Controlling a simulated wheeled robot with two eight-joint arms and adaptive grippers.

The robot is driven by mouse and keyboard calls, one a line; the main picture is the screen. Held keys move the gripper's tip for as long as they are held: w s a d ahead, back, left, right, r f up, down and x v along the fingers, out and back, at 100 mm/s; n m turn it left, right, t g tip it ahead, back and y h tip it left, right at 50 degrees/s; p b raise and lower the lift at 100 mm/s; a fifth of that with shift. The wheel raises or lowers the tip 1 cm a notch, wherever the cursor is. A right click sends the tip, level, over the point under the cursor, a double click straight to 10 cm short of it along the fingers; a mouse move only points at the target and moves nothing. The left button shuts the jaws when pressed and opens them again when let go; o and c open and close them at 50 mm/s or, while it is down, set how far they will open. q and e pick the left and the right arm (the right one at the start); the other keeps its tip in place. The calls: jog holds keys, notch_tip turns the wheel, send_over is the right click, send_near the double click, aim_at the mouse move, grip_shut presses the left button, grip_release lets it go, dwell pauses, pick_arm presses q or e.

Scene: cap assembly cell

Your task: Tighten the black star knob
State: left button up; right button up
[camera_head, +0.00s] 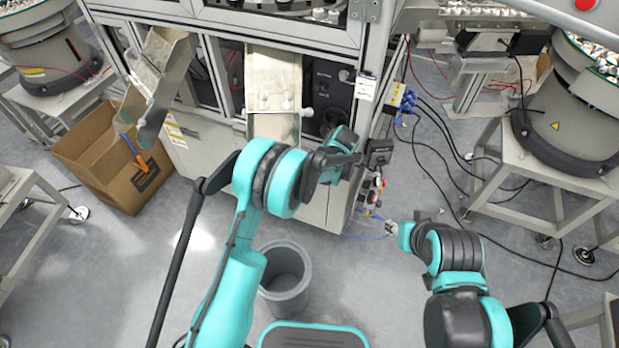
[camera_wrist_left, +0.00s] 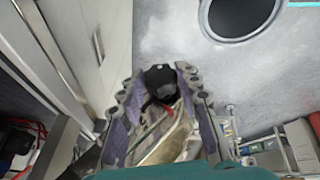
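In the left wrist view, a black knob-like part (camera_wrist_left: 160,82) lies between the fingers of my left gripper (camera_wrist_left: 157,92), close to their tips. Some gap seems to show on both sides, and I cannot tell whether the fingers touch it. In the head view my left gripper (camera_head: 352,157) is at the right front corner of the machine, beside a black part (camera_head: 380,152). The knob's star shape is not clear in either view. My right gripper (camera_head: 391,229) is low at the right, away from the machine; its fingers are too small to read.
The machine cabinet (camera_head: 215,150) with metal chutes (camera_head: 273,85) stands ahead. A grey bin (camera_head: 286,280) is on the floor below my left arm, and a cardboard box (camera_head: 110,165) is at the left. Cables (camera_head: 440,150) hang and lie right of the machine.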

pick_arm(q)
jog(key=g, duration=0.2)
jog(key=shift+w+f+m+g, duration=0.1)
jog(key=shift+w+m+g, duration=0.2)
jog(key=shift+g, duration=0.1)
jog(key=shift+m+g+b, duration=0.3)
jog(key=shift+g+b, duration=0.05)
jog(key=shift+g, duration=0.95)
jog(key=o, duration=1.2)
jog(key=shift+c, duration=0.2)
